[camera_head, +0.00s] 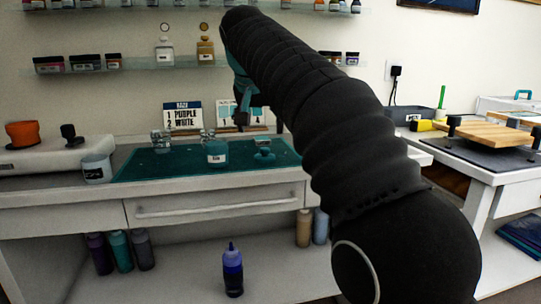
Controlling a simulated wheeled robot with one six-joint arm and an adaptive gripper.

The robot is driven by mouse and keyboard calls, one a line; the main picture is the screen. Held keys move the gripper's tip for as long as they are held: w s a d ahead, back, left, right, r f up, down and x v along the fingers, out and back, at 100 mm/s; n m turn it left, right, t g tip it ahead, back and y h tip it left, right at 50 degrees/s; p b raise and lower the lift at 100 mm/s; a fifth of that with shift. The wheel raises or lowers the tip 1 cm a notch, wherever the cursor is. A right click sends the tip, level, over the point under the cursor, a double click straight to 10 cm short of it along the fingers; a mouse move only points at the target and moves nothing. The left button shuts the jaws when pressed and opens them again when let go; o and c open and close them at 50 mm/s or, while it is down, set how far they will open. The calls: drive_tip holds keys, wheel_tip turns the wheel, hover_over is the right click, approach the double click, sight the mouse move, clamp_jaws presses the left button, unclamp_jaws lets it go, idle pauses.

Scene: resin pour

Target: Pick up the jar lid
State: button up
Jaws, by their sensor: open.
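A clear jar with teal contents (217,152) and a pale label stands upright on the teal mat (145,168). A small teal piece (264,153) sits on the mat to the right of the jar. It may be the jar lid, but it is too small to tell for sure. My gripper (241,117) is open and points down in front of the back wall, above the mat in the picture. It appears apart from the jar and the teal piece. My arm hides part of the scene to its right.
A white cup (97,168) stands left of the mat. Small glass jars (161,141) and a sign (182,116) are at the back. A blue bottle (232,270) stands on the lower shelf. A wooden board (487,135) lies on the right table. The mat's front left is clear.

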sight(265, 148)
drive_tip(key=x, duration=0.4)
drive_tip(key=shift+d+f, duration=0.1)
drive_tip(key=shift+w+b+x, duration=0.15)
drive_tip(key=shift+b+x, duration=0.1)
drive_tip(key=shift+x, duration=1.15)
drive_tip(key=shift+w+b+x, duration=0.15)
drive_tip(key=shift+b+x, duration=0.05)
drive_tip(key=shift+x, duration=1.2)
drive_tip(key=c, duration=0.7)
